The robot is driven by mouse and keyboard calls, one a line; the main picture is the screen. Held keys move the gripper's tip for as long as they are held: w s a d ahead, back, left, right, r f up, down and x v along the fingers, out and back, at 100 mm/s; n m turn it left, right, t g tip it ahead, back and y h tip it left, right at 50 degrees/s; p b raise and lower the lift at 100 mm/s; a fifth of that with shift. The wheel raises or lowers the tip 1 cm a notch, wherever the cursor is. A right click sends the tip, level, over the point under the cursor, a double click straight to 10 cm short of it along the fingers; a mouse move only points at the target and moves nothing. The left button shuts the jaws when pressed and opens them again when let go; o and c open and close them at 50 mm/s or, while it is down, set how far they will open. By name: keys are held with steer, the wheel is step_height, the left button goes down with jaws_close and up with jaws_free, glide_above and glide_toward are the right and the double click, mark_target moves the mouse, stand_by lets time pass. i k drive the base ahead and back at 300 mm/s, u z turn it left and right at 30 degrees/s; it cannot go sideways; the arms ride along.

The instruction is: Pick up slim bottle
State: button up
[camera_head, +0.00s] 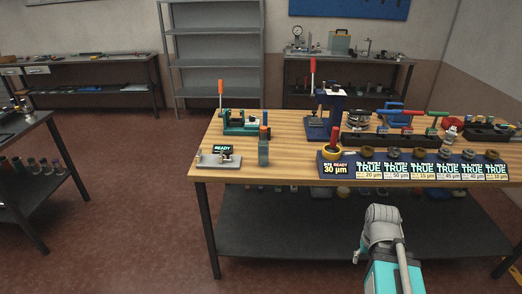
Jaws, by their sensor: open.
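A slim grey-green bottle (263,149) with an orange top stands upright near the left front edge of the wooden workbench (300,172). It is just right of a small grey fixture with a "READY" display. My arm shows at the bottom right as a grey joint and a teal link, in front of the bench and well apart from the bottle. My gripper's fingers do not show in this view.
The grey fixture (218,160) and a green vise-like tool (245,126) stand close to the bottle. A blue press (324,125) and a row of labelled stands (415,171) fill the bench's right. Open floor (120,200) lies left of the bench.

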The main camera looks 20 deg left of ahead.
mark_target(263, 145)
steer(key=i, duration=0.85)
steer(key=z, duration=0.05)
